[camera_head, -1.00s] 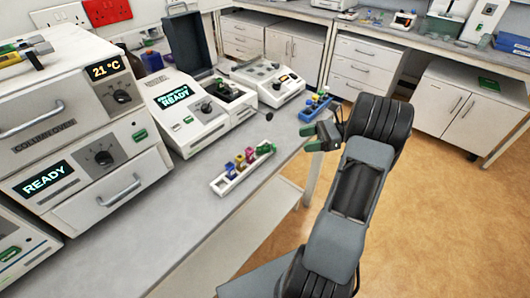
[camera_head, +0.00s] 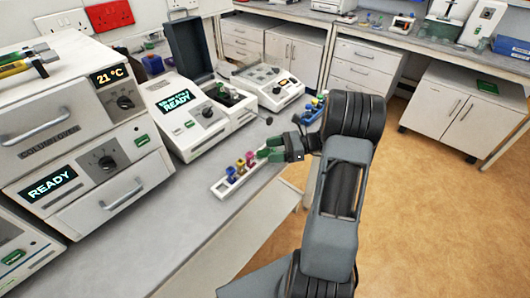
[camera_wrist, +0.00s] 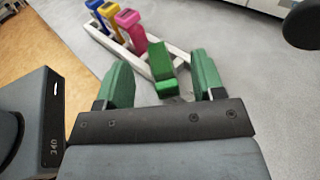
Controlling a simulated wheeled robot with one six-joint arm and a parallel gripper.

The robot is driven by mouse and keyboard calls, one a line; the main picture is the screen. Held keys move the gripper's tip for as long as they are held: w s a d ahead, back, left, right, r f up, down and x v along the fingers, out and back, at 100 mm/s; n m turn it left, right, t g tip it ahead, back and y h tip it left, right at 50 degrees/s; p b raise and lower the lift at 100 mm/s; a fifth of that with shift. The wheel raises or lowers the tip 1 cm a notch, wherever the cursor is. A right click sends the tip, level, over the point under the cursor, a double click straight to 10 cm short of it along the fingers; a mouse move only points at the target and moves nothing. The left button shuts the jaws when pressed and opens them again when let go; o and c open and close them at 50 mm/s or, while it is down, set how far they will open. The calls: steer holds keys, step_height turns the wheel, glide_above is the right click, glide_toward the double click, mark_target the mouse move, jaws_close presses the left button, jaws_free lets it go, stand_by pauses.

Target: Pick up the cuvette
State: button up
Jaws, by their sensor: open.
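A green-capped cuvette (camera_wrist: 161,68) stands in the white rack (camera_wrist: 178,52), at the end nearest my gripper. In the wrist view my gripper (camera_wrist: 160,58) is open, with one green finger on each side of this cuvette. Gaps show on both sides, and I see no contact. A pink cuvette (camera_wrist: 132,25), a yellow one (camera_wrist: 110,12) and a blue one (camera_wrist: 95,5) stand farther along the rack. In the head view my gripper (camera_head: 267,151) is over the right end of the rack (camera_head: 222,190), and the green cuvette cannot be told apart from the green fingers.
A white instrument reading READY (camera_head: 184,112) stands behind the rack, with a larger oven-like unit (camera_head: 80,140) at left. A blue rack (camera_head: 313,110) stands on the bench beyond my gripper. The grey bench top (camera_head: 190,220) in front is clear.

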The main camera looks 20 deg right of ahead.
steer(key=shift+x, duration=0.85)
jaws_close()
